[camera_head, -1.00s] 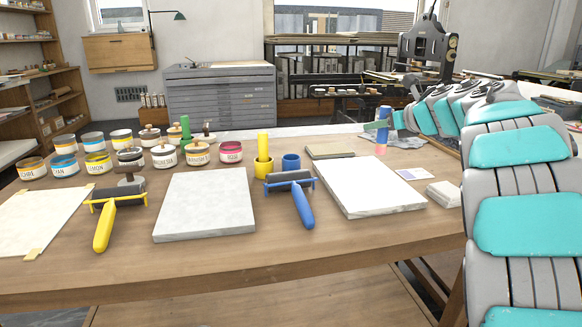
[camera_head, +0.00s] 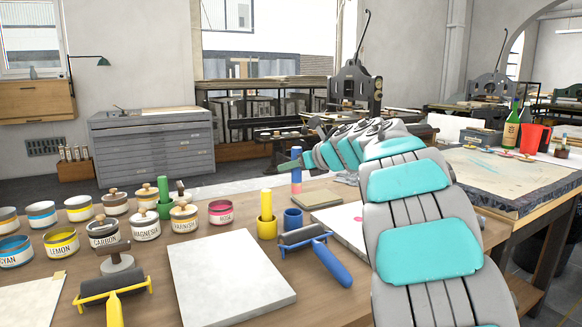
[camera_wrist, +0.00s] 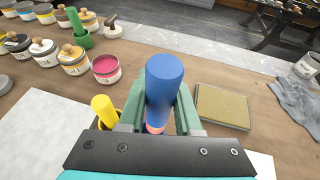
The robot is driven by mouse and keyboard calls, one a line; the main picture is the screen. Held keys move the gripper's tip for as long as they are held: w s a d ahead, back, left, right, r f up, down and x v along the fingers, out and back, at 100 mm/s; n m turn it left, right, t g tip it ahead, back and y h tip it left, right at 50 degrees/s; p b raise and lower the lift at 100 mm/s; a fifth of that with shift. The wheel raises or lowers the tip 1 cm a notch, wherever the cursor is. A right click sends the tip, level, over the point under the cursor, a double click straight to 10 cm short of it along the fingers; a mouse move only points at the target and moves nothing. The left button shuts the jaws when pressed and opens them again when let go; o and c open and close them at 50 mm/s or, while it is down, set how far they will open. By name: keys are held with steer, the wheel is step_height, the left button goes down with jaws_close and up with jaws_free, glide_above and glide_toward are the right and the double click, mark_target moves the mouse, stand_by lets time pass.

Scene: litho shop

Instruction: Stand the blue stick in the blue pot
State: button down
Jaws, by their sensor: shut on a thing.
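My gripper (camera_head: 296,164) is shut on the blue stick (camera_head: 296,152), which is upright with a pink lower end. In the wrist view the blue stick (camera_wrist: 163,85) stands between the green fingers (camera_wrist: 160,115). The blue pot (camera_head: 293,220) stands on the table. In the head view the stick appears above it, with a gap between; the depth offset is hard to tell.
A yellow pot (camera_head: 267,230) holding a yellow stick (camera_head: 266,204) stands just left of the blue pot. A blue-handled roller (camera_head: 330,262) lies in front. A tan block (camera_head: 317,199) is behind right. Ink jars (camera_head: 184,218) and a green pot (camera_head: 165,210) are left.

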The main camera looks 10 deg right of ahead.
steer(key=shift+a+f+b, duration=0.2)
steer(key=shift+f+b, duration=1.7)
steer(key=shift+f, duration=0.35)
steer(key=shift+a+f+b, duration=0.2)
steer(key=shift+f+b, duration=1.7)
steer(key=shift+f, duration=0.3)
steer(key=c, duration=0.5)
jaws_free()
steer(key=v, duration=0.7)
steer(key=shift+s+d+r, duration=0.1)
steer(key=shift+s+r, duration=0.05)
steer(key=shift+s, duration=0.15)
steer(key=shift+s, duration=0.1)
